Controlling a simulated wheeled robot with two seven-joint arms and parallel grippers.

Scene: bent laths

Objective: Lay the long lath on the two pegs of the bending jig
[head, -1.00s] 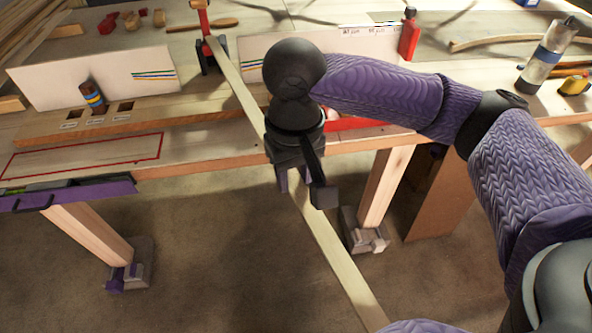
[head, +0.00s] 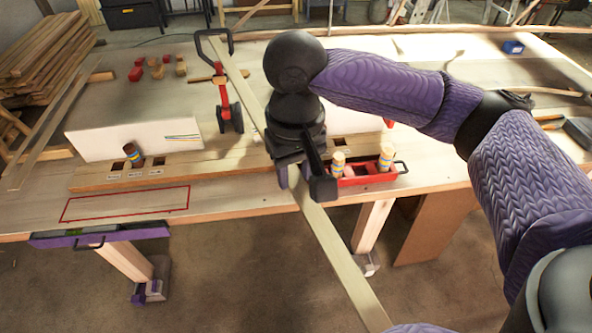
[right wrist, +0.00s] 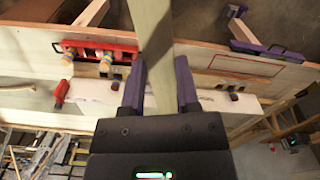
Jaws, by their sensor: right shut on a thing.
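The long lath (head: 335,250) is a pale, thin strip. It runs from the far side of the bench, behind my right gripper, down past the bench's front edge. My right gripper (head: 302,184) is shut on it; in the right wrist view the lath (right wrist: 152,35) passes between the fingers (right wrist: 161,88). A banded peg (head: 134,155) stands in a slot of a long wooden bar (head: 100,181). Two more banded pegs, a left one (head: 338,165) and a right one (head: 385,156), stand in a red tray (head: 368,181). I cannot tell which pegs belong to the jig. My left gripper is out of view.
A red clamp (head: 225,100) stands close to the lath's far part. A white board (head: 100,141) stands behind the bar. A red-outlined area (head: 125,204) at the bench's front is empty. Stacked planks (head: 45,55) lie at the far left.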

